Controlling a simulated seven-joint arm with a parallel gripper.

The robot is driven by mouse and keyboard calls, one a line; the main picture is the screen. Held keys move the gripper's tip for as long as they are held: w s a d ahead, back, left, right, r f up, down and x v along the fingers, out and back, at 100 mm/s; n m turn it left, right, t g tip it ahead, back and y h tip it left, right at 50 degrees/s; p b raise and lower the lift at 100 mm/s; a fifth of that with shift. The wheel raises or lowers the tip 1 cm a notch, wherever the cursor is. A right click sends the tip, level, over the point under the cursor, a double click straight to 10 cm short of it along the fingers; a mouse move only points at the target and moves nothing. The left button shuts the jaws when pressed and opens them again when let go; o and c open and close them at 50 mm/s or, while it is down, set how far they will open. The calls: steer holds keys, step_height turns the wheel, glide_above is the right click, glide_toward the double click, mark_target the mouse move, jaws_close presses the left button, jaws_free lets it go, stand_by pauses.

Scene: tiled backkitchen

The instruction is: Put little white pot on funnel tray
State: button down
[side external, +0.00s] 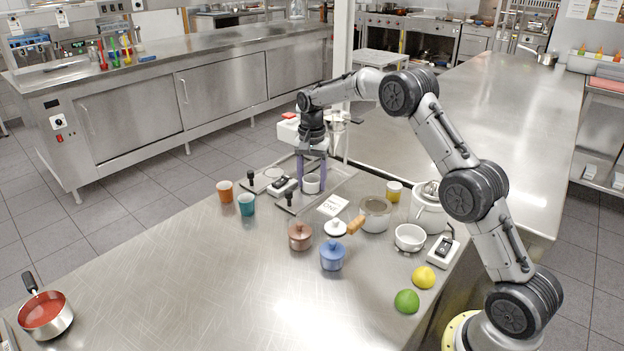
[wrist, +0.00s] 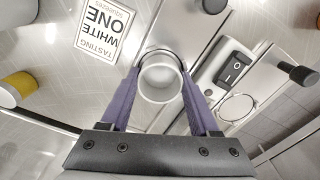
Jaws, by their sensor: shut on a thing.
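My gripper (side external: 312,172), with purple fingers, points down and is shut on the little white pot (side external: 312,185). In the wrist view the pot (wrist: 161,82) is seen from above, open and empty, between the two fingers (wrist: 158,92). The pot is upright at a metal tray (side external: 337,178) beside the black-knobbed stands. A metal ring or rim shows close around the pot in the wrist view. I cannot tell whether the pot's base touches the tray.
A switch box (side external: 281,187) and a black-knobbed stand (side external: 290,200) are close left. A label card (side external: 332,205), brown pot (side external: 300,237) and blue pot (side external: 332,256) are nearer. The left front counter is mostly clear.

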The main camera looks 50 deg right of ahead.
steer(key=shift+f, duration=0.15)
steer(key=shift+c, duration=0.9)
jaws_free()
steer(key=shift+o, duration=0.7)
steer(key=shift+f, duration=0.1)
steer(key=shift+s, duration=0.1)
steer(key=shift+o, duration=0.2)
steer(key=shift+s+f, duration=0.1)
steer(key=shift+f, duration=0.05)
steer(key=shift+w+r, duration=0.2)
steer(key=shift+r, duration=3.6)
